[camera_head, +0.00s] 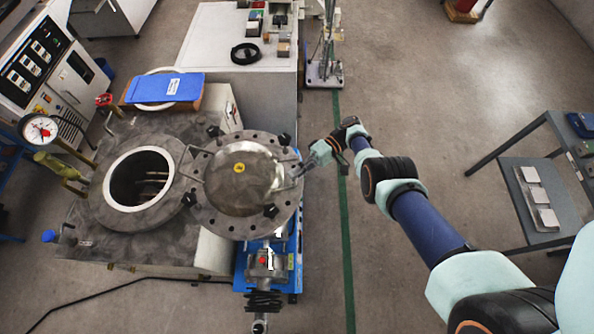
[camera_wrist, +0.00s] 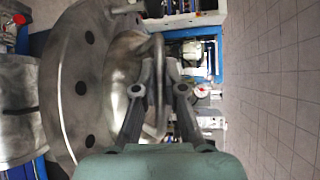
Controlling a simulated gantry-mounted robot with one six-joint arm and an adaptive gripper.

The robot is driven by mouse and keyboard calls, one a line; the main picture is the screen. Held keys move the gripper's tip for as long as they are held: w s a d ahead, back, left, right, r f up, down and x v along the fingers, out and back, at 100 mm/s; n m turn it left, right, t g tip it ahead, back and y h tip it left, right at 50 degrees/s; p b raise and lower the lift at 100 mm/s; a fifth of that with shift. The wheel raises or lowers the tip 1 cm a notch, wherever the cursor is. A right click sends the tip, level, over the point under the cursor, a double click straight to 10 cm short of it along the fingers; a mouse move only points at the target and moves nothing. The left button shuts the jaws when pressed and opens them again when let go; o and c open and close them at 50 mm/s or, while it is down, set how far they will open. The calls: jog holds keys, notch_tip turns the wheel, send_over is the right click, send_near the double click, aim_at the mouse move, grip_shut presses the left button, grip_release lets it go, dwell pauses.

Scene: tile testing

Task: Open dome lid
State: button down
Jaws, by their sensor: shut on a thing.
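The metal dome lid (camera_head: 236,180) has a round flange with holes and a small yellow label on top. In the head view it is swung aside to the right of the round vessel opening (camera_head: 133,178), which shows uncovered. My gripper (camera_head: 303,172) is at the lid's right side, shut on the lid's handle. In the wrist view my gripper (camera_wrist: 155,92) closes around the curved handle bar (camera_wrist: 158,75). The dome lid's flange (camera_wrist: 72,110) fills the left of that view. The exact finger contact is partly hidden.
A blue folder (camera_head: 165,88) lies on a box behind the vessel. A pressure gauge (camera_head: 38,130) stands at the left. A blue-based pump unit (camera_head: 268,265) is below the lid.

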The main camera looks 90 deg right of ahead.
jog(key=shift+f, duration=0.15)
jog(key=c, duration=1.2)
grip_release()
jog(key=shift+w+a, duration=0.1)
jog(key=shift+c, duration=0.2)
